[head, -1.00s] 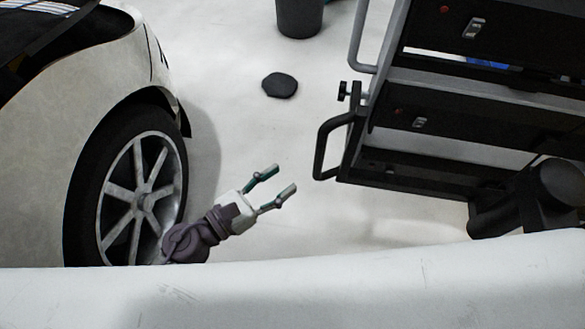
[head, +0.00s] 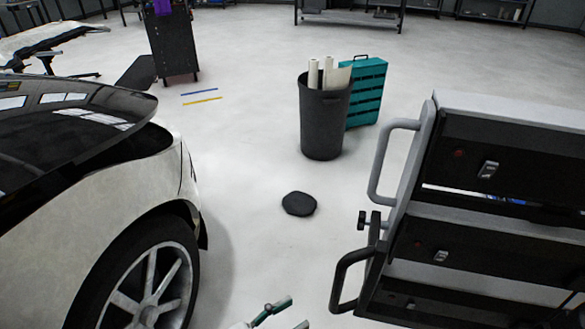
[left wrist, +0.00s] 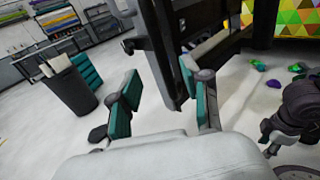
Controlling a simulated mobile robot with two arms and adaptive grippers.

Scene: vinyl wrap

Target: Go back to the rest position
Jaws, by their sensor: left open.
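My left gripper (head: 284,316) shows only by its fingertips at the bottom edge of the head view. It is open and empty, with floor between and beyond its fingers. In the left wrist view both teal-padded fingers (left wrist: 165,105) stand apart with nothing between them. The dark tool cart (head: 440,245) is to the right of the gripper in the head view, and the white car (head: 120,215) is to its left. The gripper appears apart from both. My right gripper is not in the head view.
A dark bin (head: 322,125) with white rolls stands on the floor in front of a teal case (head: 367,95). A flat black object (head: 299,204) lies on the floor between car and cart. Much of the floor around them is clear.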

